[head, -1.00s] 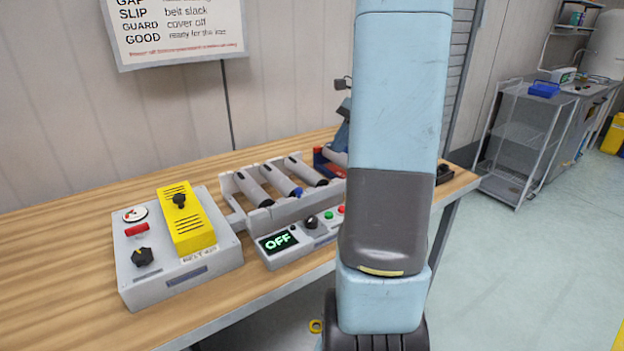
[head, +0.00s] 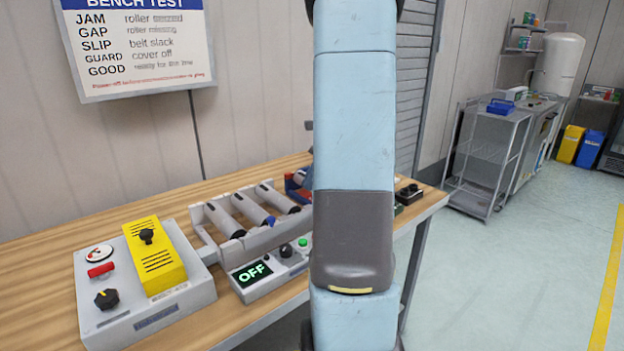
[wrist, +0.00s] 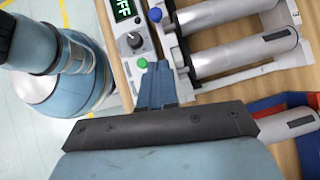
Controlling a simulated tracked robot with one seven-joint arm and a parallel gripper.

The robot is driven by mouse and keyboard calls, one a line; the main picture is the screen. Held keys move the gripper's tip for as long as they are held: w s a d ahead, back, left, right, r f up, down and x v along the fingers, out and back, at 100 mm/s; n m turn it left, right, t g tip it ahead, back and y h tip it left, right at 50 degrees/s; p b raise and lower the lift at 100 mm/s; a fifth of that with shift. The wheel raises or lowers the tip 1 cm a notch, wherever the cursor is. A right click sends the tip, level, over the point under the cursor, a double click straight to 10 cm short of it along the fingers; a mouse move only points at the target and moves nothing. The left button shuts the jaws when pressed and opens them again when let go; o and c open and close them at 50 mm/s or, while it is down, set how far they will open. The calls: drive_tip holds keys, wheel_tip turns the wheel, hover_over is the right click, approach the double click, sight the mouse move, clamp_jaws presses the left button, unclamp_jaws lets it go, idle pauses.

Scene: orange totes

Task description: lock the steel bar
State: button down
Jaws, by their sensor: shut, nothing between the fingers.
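My gripper (wrist: 160,66) shows in the wrist view as a pair of blue fingers held together, empty. Their tips lie over the edge of the control panel (wrist: 120,42), beside its green button (wrist: 142,63). I cannot tell whether they touch it. No separate steel bar stands out for certain. Grey rollers (wrist: 215,55) lie in a pale frame right of the fingers; the frame (head: 205,222) also shows in the head view. The panel's display (head: 251,273) reads OFF. In the head view my arm hides the gripper and the panel's right end.
A grey box (head: 192,306) on the wooden bench carries a yellow cover (head: 165,272), a red handle (head: 101,269), a black knob (head: 107,299) and a gauge. A red and blue bin (wrist: 270,108) lies right of my fingers. Open floor lies right of the bench.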

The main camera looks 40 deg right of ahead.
sight(273, 224)
drive_tip(key=x, duration=0.3)
drive_tip(key=a+r+x, duration=0.1)
drive_tip(key=x, duration=0.5)
drive_tip(key=shift+w+a, duration=0.1)
drive_tip(key=shift+a, duration=0.35)
drive_tip(key=shift+a+f, duration=0.1)
drive_tip(key=shift+a, duration=0.25)
